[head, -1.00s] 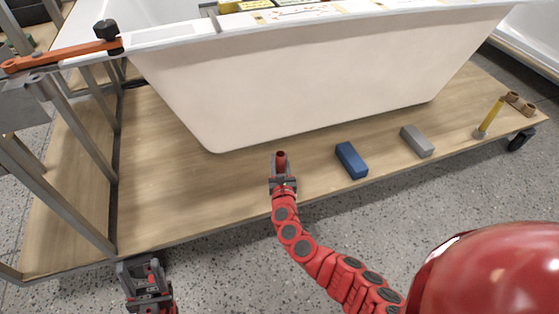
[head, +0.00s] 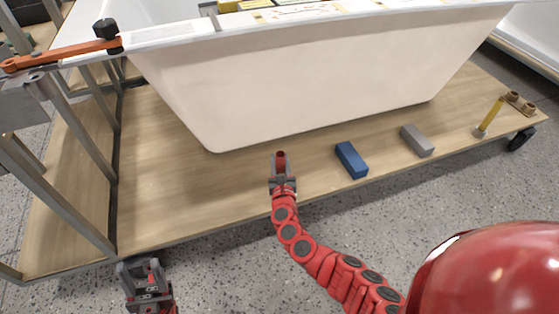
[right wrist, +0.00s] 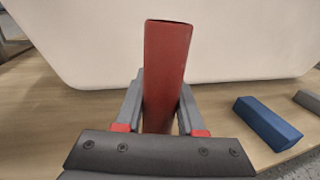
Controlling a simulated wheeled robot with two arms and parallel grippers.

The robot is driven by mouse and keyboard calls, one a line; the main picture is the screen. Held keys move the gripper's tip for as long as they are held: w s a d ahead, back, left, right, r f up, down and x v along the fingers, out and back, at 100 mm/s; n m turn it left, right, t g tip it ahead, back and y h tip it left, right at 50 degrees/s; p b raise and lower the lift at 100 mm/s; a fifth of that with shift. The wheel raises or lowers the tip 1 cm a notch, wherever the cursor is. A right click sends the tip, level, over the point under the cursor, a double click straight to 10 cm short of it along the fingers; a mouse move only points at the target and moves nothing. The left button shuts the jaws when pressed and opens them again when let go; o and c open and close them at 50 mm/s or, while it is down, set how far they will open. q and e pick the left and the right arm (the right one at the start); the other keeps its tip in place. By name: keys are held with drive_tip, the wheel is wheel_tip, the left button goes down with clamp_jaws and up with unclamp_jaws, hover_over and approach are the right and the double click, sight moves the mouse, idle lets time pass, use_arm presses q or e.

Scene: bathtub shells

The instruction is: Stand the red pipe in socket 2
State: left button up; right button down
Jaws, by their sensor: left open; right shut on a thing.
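My right gripper (head: 281,176) is shut on the red pipe (head: 281,157) over the wooden board, left of the blue block. In the right wrist view the red pipe (right wrist: 166,70) stands up between the two fingers, roughly upright. Its lower end is hidden by the gripper, so I cannot tell whether it touches the board. Two brown sockets (head: 513,97) (head: 528,108) stand at the board's far right end, well away from the pipe. I cannot read which is socket 2. My left gripper (head: 143,272) is open and empty at the lower left, in front of the board.
A yellow pipe (head: 491,116) stands near the sockets. A blue block (head: 351,160) and a grey block (head: 417,141) lie on the board (head: 200,195) between my right gripper and the sockets. The white tub shell (head: 300,90) rises behind. A metal frame (head: 75,160) stands left.

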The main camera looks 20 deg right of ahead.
drive_tip(key=shift+f+b, duration=1.05)
drive_tip(key=shift+f, duration=0.2)
drive_tip(key=shift+f+b, duration=0.55)
drive_tip(key=shift+f, duration=0.05)
drive_tip(key=shift+c, duration=2.2)
unclamp_jaws()
drive_tip(key=shift+f, duration=0.1)
